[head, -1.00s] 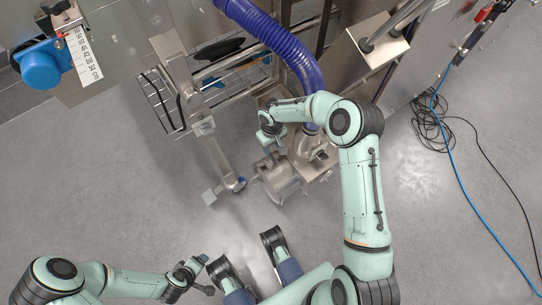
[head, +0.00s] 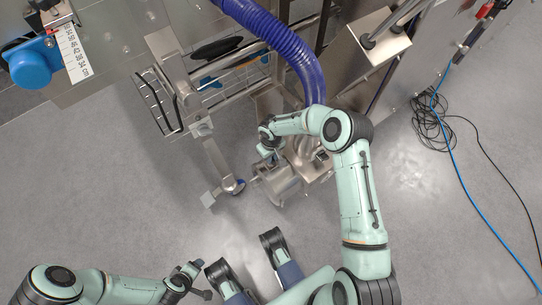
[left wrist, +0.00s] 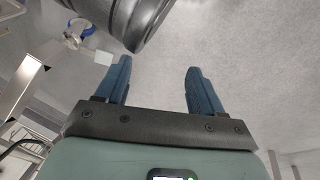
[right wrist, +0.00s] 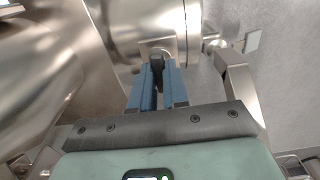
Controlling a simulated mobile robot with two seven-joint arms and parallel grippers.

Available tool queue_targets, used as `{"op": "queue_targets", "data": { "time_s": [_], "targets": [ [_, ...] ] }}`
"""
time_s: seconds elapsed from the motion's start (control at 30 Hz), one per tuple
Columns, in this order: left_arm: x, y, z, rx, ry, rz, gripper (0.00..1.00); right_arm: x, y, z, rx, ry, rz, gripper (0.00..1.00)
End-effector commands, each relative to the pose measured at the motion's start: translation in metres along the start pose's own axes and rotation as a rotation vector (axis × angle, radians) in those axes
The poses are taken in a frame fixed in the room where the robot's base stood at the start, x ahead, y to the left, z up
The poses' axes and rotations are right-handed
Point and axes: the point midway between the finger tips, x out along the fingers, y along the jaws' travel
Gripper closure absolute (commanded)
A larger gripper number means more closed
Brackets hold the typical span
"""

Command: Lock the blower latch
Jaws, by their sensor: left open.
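The metal blower (head: 283,186) stands on the floor under the blue hose, and its round shiny housing fills the top of the right wrist view (right wrist: 150,25). The blower latch (right wrist: 157,72) shows there as a small dark lever at the housing's lower edge. My right gripper (right wrist: 158,80) has its blue fingers close together on both sides of this latch, apparently shut on it. In the head view the right gripper (head: 270,155) is over the blower's upper left side and the latch is hidden. My left gripper (left wrist: 160,85) is open and empty, low at the left in the head view (head: 202,268).
The blue hose (head: 283,40) runs from the machine to the blower. A metal leg with a foot (head: 212,197) stands left of the blower, near a wire basket (head: 158,100). Black and blue cables (head: 432,125) lie on the floor at right. The left floor is clear.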

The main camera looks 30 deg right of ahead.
Motion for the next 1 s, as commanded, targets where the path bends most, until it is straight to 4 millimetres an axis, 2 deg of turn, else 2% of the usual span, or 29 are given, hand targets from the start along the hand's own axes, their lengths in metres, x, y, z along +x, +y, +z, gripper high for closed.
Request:
{"op": "queue_targets", "data": {
  "time_s": [0.47,1.0],
  "targets": [
    [0.002,-0.002,0.003,-0.002,-0.008,-0.004,0.32,-0.001,0.000,-0.001,0.087,0.002,0.002,1.00],
    [0.009,-0.011,0.013,-0.010,-0.042,-0.019,0.32,-0.001,0.000,-0.001,0.554,0.002,0.002,1.00]
  ]
}}
